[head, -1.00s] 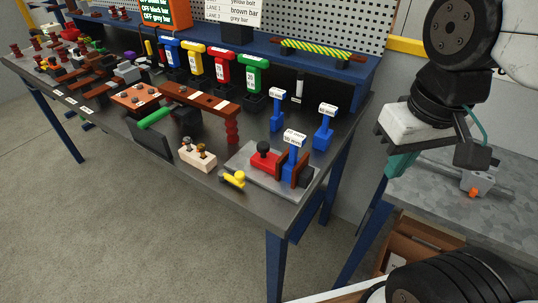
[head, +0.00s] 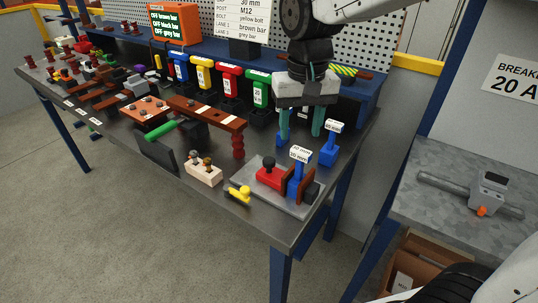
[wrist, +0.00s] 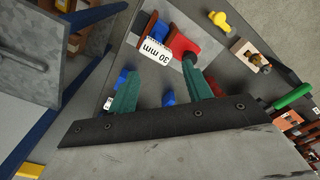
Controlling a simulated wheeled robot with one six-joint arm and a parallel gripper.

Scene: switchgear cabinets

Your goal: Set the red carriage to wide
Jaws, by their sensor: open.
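The red carriage (head: 268,174) with its dark round knob sits on a grey plate (head: 262,192) at the table's near right corner. A blue gauge (head: 296,183) with a white label stands between the carriage and a brown upright (head: 311,187). In the wrist view the label (wrist: 153,51) reads 30 mm, and the red carriage (wrist: 181,44) lies beyond my fingertips. My gripper (head: 300,134) is open, its two teal fingers pointing down behind the plate, apart from the carriage. Nothing shows between the fingers (wrist: 162,80) in their grasp.
Another blue gauge (head: 329,154) stands right of my gripper; one more is partly hidden by a finger. A yellow piece (head: 239,194) and a beige block (head: 204,173) lie left of the plate. Coloured T-handled tools (head: 229,84) line the back. A metal table (head: 430,220) stands right.

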